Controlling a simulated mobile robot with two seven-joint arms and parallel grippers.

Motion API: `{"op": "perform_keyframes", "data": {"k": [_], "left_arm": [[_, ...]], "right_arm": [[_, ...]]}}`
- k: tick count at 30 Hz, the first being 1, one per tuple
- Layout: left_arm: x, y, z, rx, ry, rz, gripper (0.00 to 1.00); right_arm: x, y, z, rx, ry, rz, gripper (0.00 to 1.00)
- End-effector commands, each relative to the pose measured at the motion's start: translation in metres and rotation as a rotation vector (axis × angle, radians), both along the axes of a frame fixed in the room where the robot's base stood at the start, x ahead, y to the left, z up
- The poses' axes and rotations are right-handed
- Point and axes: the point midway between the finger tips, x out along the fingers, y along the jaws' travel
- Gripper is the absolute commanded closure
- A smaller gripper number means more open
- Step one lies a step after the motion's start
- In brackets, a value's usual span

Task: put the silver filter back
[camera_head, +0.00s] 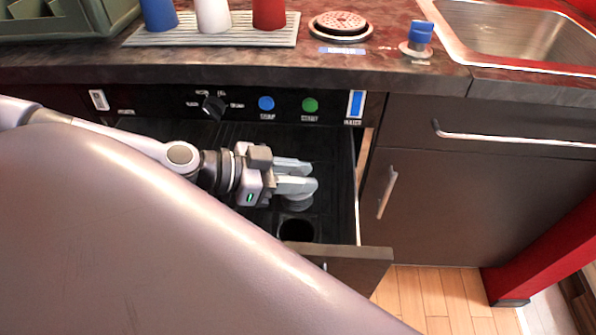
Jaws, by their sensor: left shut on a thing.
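My left gripper (303,177) reaches in from the left over the open dishwasher drawer. It is shut on the silver filter (299,203), a small grey round piece that shows just below the fingertips. The fingers partly cover the filter. A dark round hole (297,231) in the drawer floor lies just in front of the filter, lower in the picture. The filter appears to be above the floor and apart from the hole, but its exact height is hard to tell. My right gripper is not in view.
The drawer's right wall (356,195) and front panel (352,262) stand close to the gripper. A control panel (238,104) and the counter edge (420,78) are behind and above. Blue, white and red cups (213,16) stand on a mat. A sink (520,35) is at right.

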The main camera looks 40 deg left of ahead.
Motion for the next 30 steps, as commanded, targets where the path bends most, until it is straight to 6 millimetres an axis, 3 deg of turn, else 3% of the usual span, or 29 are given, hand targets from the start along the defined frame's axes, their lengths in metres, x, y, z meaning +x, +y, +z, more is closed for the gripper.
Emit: {"op": "perform_keyframes", "data": {"k": [1, 3, 9, 13, 20, 30], "left_arm": [[0.000, 0.000, -0.018, 0.000, 0.000, 0.000, 1.00], [0.000, 0.000, -0.031, -0.001, 0.002, 0.001, 1.00], [0.000, 0.000, -0.066, -0.001, 0.002, 0.001, 1.00], [0.000, 0.000, -0.081, 0.000, 0.001, 0.000, 1.00], [0.000, 0.000, -0.089, 0.000, 0.000, 0.001, 1.00], [0.000, 0.000, -0.129, -0.001, 0.001, 0.000, 1.00]], "right_arm": [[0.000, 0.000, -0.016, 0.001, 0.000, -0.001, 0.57], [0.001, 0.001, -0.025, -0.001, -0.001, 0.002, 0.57], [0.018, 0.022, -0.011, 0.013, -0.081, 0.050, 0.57], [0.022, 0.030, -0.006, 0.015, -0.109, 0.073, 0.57], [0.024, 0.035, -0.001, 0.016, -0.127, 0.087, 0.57], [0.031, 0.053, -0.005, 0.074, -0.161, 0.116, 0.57]]}}
